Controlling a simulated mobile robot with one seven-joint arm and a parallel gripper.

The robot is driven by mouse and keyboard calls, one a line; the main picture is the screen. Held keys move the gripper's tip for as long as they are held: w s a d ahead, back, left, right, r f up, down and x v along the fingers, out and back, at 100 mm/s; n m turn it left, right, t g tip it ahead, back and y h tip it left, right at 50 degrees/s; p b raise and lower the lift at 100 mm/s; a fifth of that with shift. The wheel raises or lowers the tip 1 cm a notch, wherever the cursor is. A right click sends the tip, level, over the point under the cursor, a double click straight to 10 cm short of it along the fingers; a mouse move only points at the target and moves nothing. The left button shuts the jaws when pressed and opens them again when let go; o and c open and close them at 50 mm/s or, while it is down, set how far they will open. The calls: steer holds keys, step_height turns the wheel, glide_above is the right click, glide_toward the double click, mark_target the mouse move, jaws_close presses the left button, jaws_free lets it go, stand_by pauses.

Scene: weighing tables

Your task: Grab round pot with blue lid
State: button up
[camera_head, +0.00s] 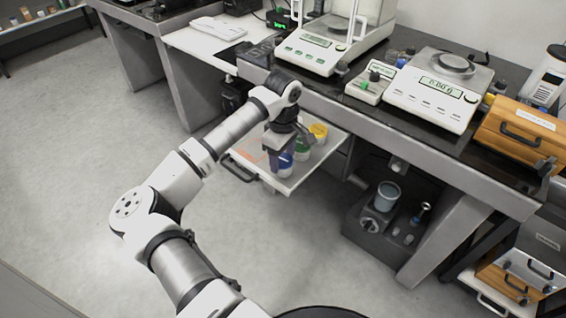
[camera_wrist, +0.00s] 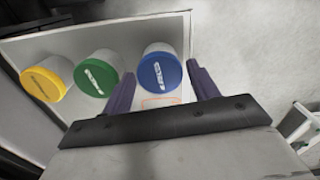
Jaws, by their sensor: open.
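The round pot with the blue lid (camera_wrist: 160,72) stands in an open white drawer, at the end of a row of three pots. In the wrist view it lies between my two fingers. My gripper (camera_wrist: 160,69) is open, with one finger on each side of the blue lid; I cannot tell whether either touches the pot. In the head view my gripper (camera_head: 281,148) points down over the blue-lidded pot (camera_head: 285,166) and hides part of it.
A green-lidded pot (camera_wrist: 97,75) and a yellow-lidded pot (camera_wrist: 43,84) stand beside the blue one. The drawer (camera_head: 312,172) hangs open below a dark bench with balances (camera_head: 437,90). The grey floor left of the drawer is clear.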

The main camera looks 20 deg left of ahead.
step_height(320, 180, down, 2)
steer(key=c, duration=0.8)
steer(key=shift+r, duration=0.2)
